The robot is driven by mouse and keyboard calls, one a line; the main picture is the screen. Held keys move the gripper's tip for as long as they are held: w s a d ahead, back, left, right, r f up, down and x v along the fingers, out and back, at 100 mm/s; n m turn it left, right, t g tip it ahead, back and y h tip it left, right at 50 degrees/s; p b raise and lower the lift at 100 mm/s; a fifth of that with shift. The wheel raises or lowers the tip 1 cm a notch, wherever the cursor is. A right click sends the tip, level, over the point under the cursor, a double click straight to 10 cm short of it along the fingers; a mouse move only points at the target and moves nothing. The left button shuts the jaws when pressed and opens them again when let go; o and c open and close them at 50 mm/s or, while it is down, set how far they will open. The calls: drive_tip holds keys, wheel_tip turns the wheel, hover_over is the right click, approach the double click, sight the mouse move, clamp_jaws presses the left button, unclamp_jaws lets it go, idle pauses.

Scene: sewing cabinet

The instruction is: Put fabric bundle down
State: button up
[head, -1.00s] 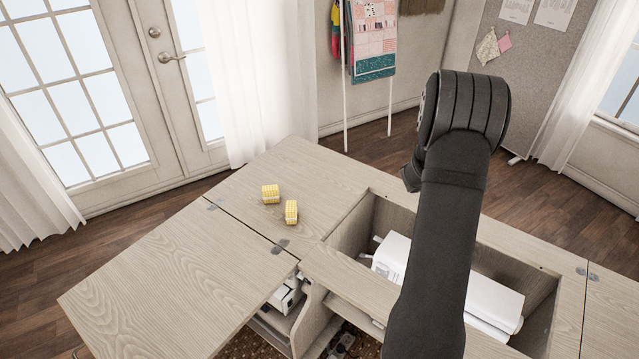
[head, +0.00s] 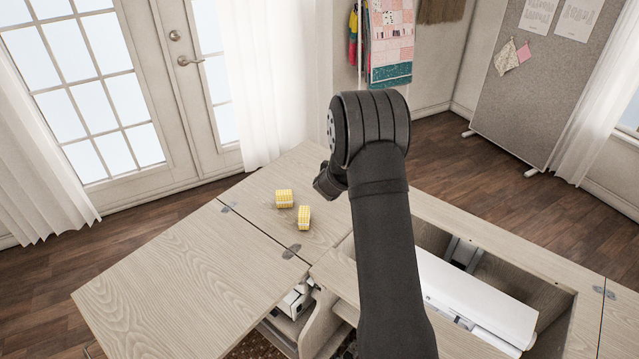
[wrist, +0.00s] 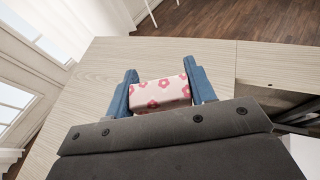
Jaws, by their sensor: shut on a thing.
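In the wrist view, my gripper (wrist: 163,90) has its two blue fingers closed on a fabric bundle (wrist: 158,95). The bundle is pale pink with darker pink flowers. The cabinet's wooden top (wrist: 90,75) shows beneath and beyond it; I cannot tell how high the bundle is above it. In the head view, my dark arm hides the fingers and the bundle. Two yellow-and-white patterned bundles, one (head: 284,198) and another (head: 304,217), lie close together on the rear part of the cabinet top (head: 262,225).
A recessed well with a white sewing machine (head: 475,300) lies to the right of my arm. The left leaf (head: 180,280) of the cabinet is bare. Hinges (head: 291,251) mark its seam. A grey pinboard (head: 545,85) stands behind at the right.

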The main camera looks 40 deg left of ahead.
drive_tip(key=a+f, duration=0.1)
drive_tip(key=a, duration=0.1)
drive_tip(key=s+a+f, duration=0.1)
drive_tip(key=a+f, duration=0.2)
drive_tip(key=a, duration=0.2)
drive_tip(key=shift+s+f, duration=0.2)
drive_tip(key=shift+s, duration=0.2)
drive_tip(key=shift+f, duration=2.05)
drive_tip(key=shift+f, duration=0.15)
drive_tip(key=o, duration=0.9)
drive_tip(key=shift+o, duration=0.2)
drive_tip(key=shift+s+r, duration=0.1)
drive_tip(key=shift+r, duration=0.15)
drive_tip(key=v, duration=1.2)
drive_tip(key=shift+a+f, duration=0.1)
drive_tip(key=shift+a, duration=0.05)
